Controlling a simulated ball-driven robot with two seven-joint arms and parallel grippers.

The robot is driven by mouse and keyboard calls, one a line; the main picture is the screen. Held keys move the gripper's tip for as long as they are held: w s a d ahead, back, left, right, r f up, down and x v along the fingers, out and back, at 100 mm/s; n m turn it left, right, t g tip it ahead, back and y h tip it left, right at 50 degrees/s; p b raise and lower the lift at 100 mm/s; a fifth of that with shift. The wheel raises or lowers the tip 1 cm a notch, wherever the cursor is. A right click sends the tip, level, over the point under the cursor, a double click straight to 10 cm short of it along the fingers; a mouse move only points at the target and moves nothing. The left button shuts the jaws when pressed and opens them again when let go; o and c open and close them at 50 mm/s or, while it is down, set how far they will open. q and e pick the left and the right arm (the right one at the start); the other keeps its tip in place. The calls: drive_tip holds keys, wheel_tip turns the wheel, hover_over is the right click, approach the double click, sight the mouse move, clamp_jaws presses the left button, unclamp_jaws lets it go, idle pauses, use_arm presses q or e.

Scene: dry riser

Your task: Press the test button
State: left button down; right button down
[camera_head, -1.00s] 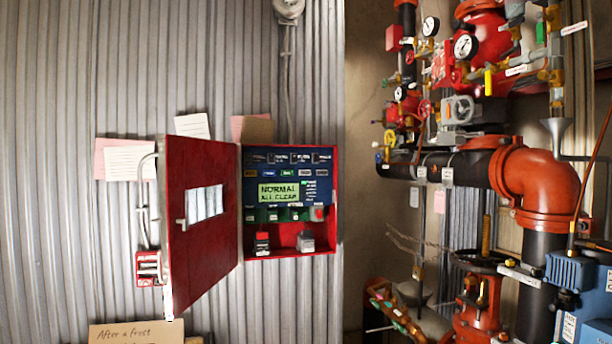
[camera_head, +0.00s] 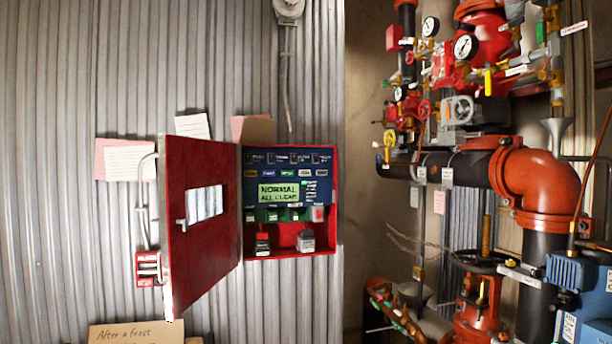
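A red control panel box (camera_head: 334,200) is mounted on the corrugated wall, with its red door (camera_head: 190,255) swung open to the left. Inside is a dark blue face with a green display (camera_head: 278,194) reading "NORMAL ALL CLEAR". A row of small green buttons (camera_head: 272,215) sits below the display, with a red button (camera_head: 317,214) at the row's right end. The labels are too small to read, so I cannot tell which one is the test button. Neither of my grippers is in view.
Red and black pipework (camera_head: 535,185) with gauges and valves fills the right side. A blue machine (camera_head: 575,285) stands at the lower right. A small red call box (camera_head: 147,268) is left of the door. A cardboard sign (camera_head: 136,333) is at the bottom. The space before the panel is clear.

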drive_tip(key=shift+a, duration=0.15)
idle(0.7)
